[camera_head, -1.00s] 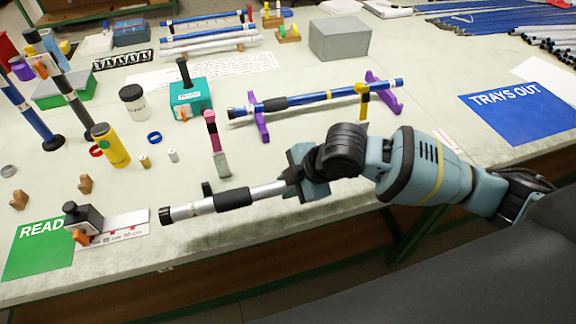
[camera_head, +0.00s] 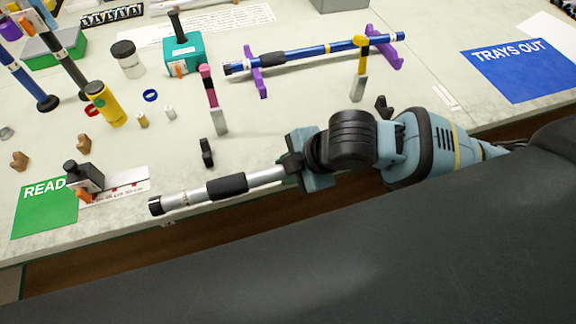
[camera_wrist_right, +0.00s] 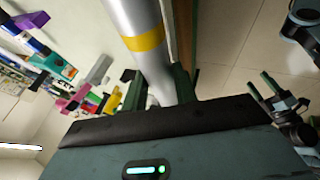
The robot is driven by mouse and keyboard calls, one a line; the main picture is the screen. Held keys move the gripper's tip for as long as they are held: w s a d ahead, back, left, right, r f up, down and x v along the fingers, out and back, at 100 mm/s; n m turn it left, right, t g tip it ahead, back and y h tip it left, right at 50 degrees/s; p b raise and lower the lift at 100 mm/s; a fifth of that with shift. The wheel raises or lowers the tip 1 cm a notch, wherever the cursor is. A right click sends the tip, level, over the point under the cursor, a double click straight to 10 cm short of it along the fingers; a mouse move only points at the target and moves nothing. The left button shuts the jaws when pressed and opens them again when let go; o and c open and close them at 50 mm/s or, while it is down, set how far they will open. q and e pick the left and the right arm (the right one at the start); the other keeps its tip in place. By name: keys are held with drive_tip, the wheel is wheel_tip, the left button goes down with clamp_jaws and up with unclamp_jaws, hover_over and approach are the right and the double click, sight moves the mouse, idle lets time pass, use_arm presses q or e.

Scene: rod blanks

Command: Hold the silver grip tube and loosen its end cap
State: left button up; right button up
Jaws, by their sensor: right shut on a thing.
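The silver grip tube (camera_head: 195,195) has a black sleeve (camera_head: 228,186) and a dark end cap (camera_head: 156,206) at its left end. My right gripper (camera_head: 293,167) is shut on its right end and holds it nearly level along the table's front edge. In the right wrist view the tube (camera_wrist_right: 130,20) carries a yellow band and runs between the fingers of my right gripper (camera_wrist_right: 158,90). My left gripper (camera_wrist_right: 260,84) shows small at the right of that view, its fingers apart and empty. It is outside the head view.
A black clip (camera_head: 207,152) stands on the table behind the tube. A blue tube (camera_head: 310,53) rests on purple stands behind. A blue TRAYS OUT mat (camera_head: 520,65) lies right.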

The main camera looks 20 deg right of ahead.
drive_tip(key=shift+w+d+f+b, duration=0.15)
drive_tip(key=shift+w+d+f, duration=0.15)
drive_tip(key=shift+w, duration=0.95)
drive_tip(key=shift+w+d+f+b, duration=0.1)
drive_tip(key=shift+w+d+f, duration=0.2)
drive_tip(key=shift+w, duration=1)
drive_tip(key=shift+w+d+f+b, duration=0.15)
drive_tip(key=shift+w+d, duration=0.25)
drive_tip(key=shift+w, duration=0.85)
use_arm(q)
drive_tip(key=shift+g, duration=0.4)
drive_tip(key=shift+s+f+b, duration=0.4)
drive_tip(key=shift+s+f, duration=0.25)
drive_tip(key=shift+f, duration=0.25)
drive_tip(key=shift+s+f+b, duration=0.4)
drive_tip(key=shift+s+f, duration=0.25)
drive_tip(key=shift+f, duration=0.2)
use_arm(e)
drive_tip(key=shift+w+d+f, duration=0.25)
drive_tip(key=shift+w+d, duration=0.1)
drive_tip(key=shift+w, duration=0.95)
drive_tip(key=shift+w+d+f, duration=0.2)
drive_tip(key=shift+w+d, duration=0.15)
drive_tip(key=shift+w, duration=0.95)
drive_tip(key=shift+w+d+f, duration=0.25)
drive_tip(key=shift+w+d, duration=0.1)
drive_tip(key=shift+w, duration=0.95)
